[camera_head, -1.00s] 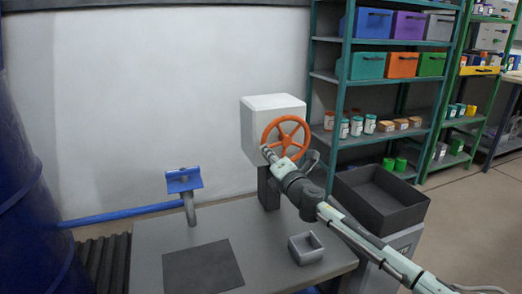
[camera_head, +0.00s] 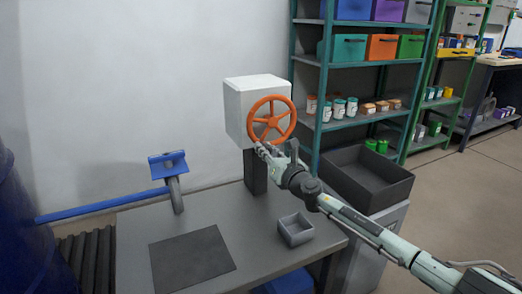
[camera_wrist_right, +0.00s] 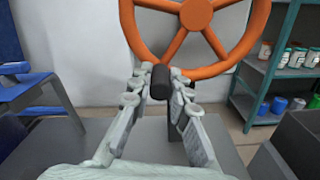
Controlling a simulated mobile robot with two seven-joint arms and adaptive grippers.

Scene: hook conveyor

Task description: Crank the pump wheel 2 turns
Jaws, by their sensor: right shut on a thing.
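The orange pump wheel (camera_head: 271,121) faces me on the front of a white box (camera_head: 238,104). It has several spokes. My right gripper (camera_head: 263,149) is at the bottom of the wheel's rim, slightly left of centre. In the right wrist view, its two fingers (camera_wrist_right: 161,84) are closed around a dark, stubby handle (camera_wrist_right: 160,77) that sticks out from the lower rim of the wheel (camera_wrist_right: 195,14). The fingers hide part of the handle. My left gripper does not show.
The box stands on a dark post (camera_head: 255,172) on a grey table (camera_head: 215,215). A small grey tray (camera_head: 296,231) and a dark mat (camera_head: 192,259) lie on the table. A blue pipe (camera_head: 103,206) is at left. A black bin (camera_head: 367,178) and shelves (camera_head: 309,130) are at right.

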